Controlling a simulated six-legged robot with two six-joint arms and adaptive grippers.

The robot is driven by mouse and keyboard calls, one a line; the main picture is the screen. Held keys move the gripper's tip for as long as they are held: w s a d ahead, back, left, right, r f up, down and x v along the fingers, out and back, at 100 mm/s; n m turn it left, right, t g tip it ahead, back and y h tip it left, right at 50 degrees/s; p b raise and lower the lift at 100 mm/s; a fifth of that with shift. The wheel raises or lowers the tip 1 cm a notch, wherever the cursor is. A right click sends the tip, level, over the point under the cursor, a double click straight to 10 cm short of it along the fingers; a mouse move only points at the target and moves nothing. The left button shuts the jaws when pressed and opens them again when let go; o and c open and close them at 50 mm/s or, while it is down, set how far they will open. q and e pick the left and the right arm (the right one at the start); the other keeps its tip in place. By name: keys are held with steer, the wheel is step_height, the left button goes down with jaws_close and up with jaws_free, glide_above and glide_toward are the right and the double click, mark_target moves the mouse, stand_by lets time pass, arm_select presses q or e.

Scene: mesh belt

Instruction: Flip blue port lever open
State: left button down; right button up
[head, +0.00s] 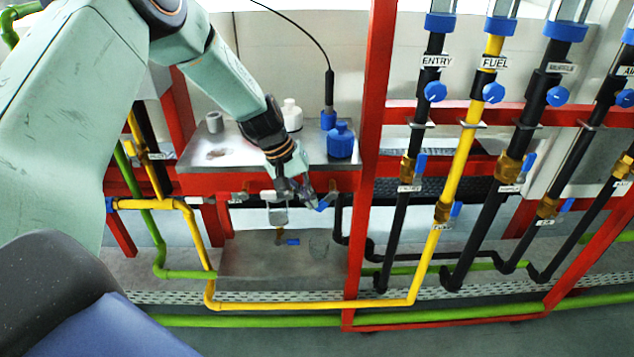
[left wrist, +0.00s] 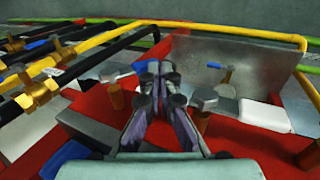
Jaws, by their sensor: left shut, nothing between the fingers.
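My left gripper (head: 309,201) is shut and empty, reaching down at the front edge of the metal-topped red bench. A small blue lever (head: 322,206) is right beside its fingertips. In the left wrist view the shut fingertips (left wrist: 158,70) are next to a blue lever (left wrist: 142,67) on a silver valve body (left wrist: 112,74); I cannot tell if they touch. Another blue lever (head: 293,242) sits lower, on a small brass valve in front of a grey plate; in the left wrist view it (left wrist: 227,72) is to the right, apart from the fingers. My right gripper is not in view.
The bench top (head: 245,150) holds a white bottle (head: 292,117), a blue container (head: 341,141) and a grey cup (head: 214,122). A red post (head: 372,140) stands right of the gripper. Black and yellow pipes with brass valves fill the right. A yellow pipe (head: 310,303) runs low in front.

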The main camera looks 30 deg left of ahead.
arm_select(q)
steer(key=shift+b+x, duration=0.4)
steer(key=shift+x, duration=0.35)
steer(key=shift+f, duration=0.1)
stand_by(0.3)
steer(key=v, duration=1.2)
